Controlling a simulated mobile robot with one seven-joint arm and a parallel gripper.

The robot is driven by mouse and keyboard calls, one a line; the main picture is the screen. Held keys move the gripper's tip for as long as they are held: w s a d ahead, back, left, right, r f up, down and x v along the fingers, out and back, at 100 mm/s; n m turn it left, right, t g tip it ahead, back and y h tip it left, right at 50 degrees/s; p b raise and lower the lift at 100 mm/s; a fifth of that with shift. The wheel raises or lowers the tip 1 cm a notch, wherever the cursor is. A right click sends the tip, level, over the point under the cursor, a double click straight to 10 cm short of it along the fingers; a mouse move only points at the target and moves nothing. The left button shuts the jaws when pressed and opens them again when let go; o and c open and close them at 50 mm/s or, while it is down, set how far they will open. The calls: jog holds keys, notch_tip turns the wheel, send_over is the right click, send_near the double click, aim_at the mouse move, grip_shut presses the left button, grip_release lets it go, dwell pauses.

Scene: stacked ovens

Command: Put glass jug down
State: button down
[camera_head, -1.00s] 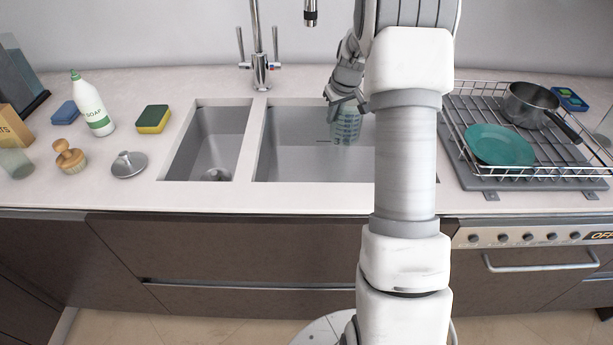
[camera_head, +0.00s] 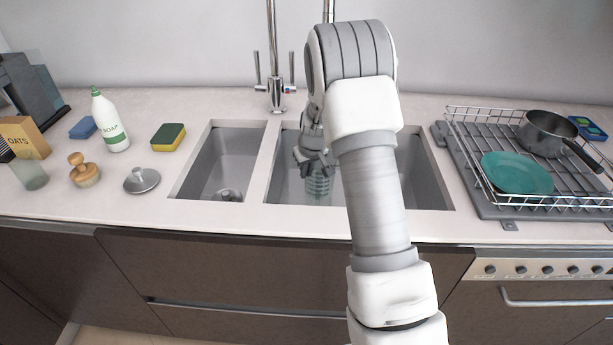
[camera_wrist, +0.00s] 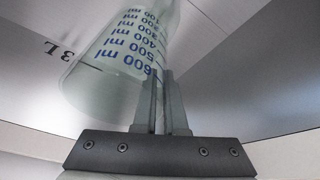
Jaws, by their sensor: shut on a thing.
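The glass jug (camera_head: 318,184) is clear with blue measuring marks. In the head view it hangs below my gripper (camera_head: 315,160), within the outline of the larger right-hand sink basin (camera_head: 405,190). My gripper is shut on the jug. In the wrist view the jug (camera_wrist: 118,62) fills the upper left, and its millilitre marks are readable. The gripper fingers (camera_wrist: 162,105) close on its wall there. The jug looks tilted in the wrist view. I cannot tell whether its base touches the basin floor. My arm hides part of the right-hand basin.
A smaller basin (camera_head: 222,165) lies to the left, with a tall tap (camera_head: 275,85) behind. A wire dish rack (camera_head: 480,180) with a teal plate (camera_head: 516,173) and a saucepan (camera_head: 547,133) stands right. Soap (camera_head: 110,122), a sponge (camera_head: 168,137) and a metal lid (camera_head: 141,180) occupy the left counter.

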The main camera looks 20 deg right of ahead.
jog(key=shift+f, duration=0.7)
jog(key=shift+f, duration=0.15)
jog(key=c, duration=1)
grip_release()
